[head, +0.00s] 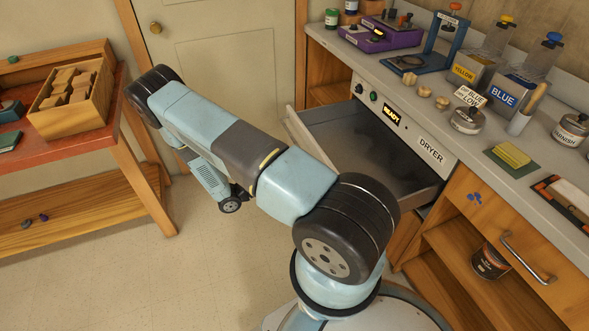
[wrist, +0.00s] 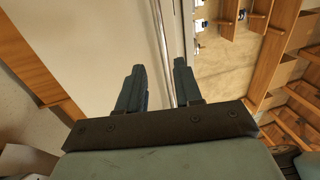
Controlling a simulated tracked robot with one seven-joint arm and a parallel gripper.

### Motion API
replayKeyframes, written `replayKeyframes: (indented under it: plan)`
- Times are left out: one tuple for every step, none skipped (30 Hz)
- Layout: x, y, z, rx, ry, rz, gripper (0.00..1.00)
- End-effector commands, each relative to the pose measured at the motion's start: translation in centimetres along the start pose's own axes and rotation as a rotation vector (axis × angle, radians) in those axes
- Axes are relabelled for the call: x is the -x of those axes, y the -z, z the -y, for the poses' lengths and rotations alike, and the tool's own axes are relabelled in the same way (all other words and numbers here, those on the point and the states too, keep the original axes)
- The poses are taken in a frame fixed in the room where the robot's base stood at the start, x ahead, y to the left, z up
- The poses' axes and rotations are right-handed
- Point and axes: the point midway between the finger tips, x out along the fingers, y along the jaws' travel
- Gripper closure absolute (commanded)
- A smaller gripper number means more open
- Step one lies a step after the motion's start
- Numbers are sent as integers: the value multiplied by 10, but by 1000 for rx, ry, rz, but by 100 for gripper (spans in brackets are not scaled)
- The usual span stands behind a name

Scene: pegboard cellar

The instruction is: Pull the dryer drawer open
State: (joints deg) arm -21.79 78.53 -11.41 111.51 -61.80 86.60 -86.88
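The dryer drawer (head: 365,135) stands pulled out from the white dryer (head: 430,149) under the counter in the head view. Its grey inside looks empty. A pale panel lies behind the left finger, and a thin metallic bar or edge (wrist: 163,35) runs down toward the gap and the right finger. I cannot tell whether the fingers touch it. My fingers are hidden in the head view.
The counter holds a blue tin (head: 506,94), a yellow tin (head: 471,73), a varnish jar (head: 571,131) and other tools. A red bench (head: 93,138) with a wooden box (head: 72,98) stands at left. The floor between is clear, before a closed door (head: 222,60).

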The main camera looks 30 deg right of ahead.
Motion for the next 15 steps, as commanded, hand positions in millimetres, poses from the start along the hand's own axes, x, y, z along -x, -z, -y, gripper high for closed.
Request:
replayKeyframes:
  plan:
    - [9, 0, 0, 0, 0, 3, 65]
    - [13, 0, 0, 0, 0, 3, 65]
    - [18, 0, -1, 0, -1, 2, 65]
    - [21, 0, -1, 0, -1, 1, 65]
    - [24, 0, -1, 0, -1, 1, 65]
    - [27, 0, -1, 0, -1, 1, 65]
    - [29, 1, -1, 0, 0, 1, 65]
    - [31, 1, -1, 0, 0, 2, 65]
    - [33, 1, -1, 1, 0, 2, 65]
    - [34, 1, -1, 1, 0, 2, 65]
    - [35, 1, -1, 1, 0, 2, 65]
    - [35, 1, -1, 1, 0, 2, 65]
    - [36, 1, -1, 1, 0, 2, 65]
    - [36, 1, -1, 1, 0, 2, 65]
    - [36, 1, -1, 1, 0, 2, 65]
